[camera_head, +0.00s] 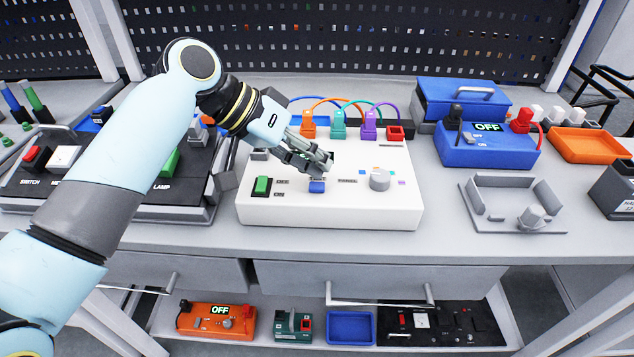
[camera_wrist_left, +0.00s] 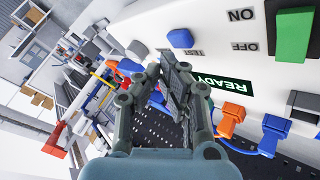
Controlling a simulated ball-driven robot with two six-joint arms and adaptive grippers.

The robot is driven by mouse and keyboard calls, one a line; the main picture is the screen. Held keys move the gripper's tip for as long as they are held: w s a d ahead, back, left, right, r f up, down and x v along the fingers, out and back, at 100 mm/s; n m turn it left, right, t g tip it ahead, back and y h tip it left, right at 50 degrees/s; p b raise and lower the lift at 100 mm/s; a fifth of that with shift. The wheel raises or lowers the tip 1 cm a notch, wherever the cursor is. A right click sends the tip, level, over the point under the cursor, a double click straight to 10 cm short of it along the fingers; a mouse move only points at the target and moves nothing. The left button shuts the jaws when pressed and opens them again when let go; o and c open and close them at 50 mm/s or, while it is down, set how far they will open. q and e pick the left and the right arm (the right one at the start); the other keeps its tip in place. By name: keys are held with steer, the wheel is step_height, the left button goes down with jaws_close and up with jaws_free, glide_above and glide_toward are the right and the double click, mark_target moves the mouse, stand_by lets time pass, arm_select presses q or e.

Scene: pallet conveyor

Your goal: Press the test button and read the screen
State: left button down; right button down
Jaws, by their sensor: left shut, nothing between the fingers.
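A white test box (camera_head: 350,208) stands on the bench. Its blue test button (camera_head: 317,187) is near the front middle, with a TEST label beside it in the left wrist view (camera_wrist_left: 180,38). The box's screen (camera_wrist_left: 224,82) shows green READY in the left wrist view; in the head view my gripper covers it. My left gripper (camera_head: 327,164) is shut and empty, over the box just behind the button. In the left wrist view my fingertips (camera_wrist_left: 172,66) are near the button, with a visible gap between. My right gripper is in neither view.
A green switch (camera_head: 262,186) by ON and OFF labels is left of the button, and a grey knob (camera_head: 380,179) is right. Coloured plugs with cables line the box's back. A blue device (camera_head: 487,152) reading OFF and a grey tray (camera_head: 512,222) stand to the right.

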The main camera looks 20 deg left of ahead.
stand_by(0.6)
arm_select(q)
steer(key=shift+f, duration=0.1)
steer(key=shift+f, duration=0.35)
steer(key=shift+f, duration=0.45)
stand_by(0.8)
steer(key=shift+r, duration=0.1)
steer(key=shift+r+p, duration=0.8)
steer(key=shift+p, duration=0.15)
steer(key=shift+r, duration=0.1)
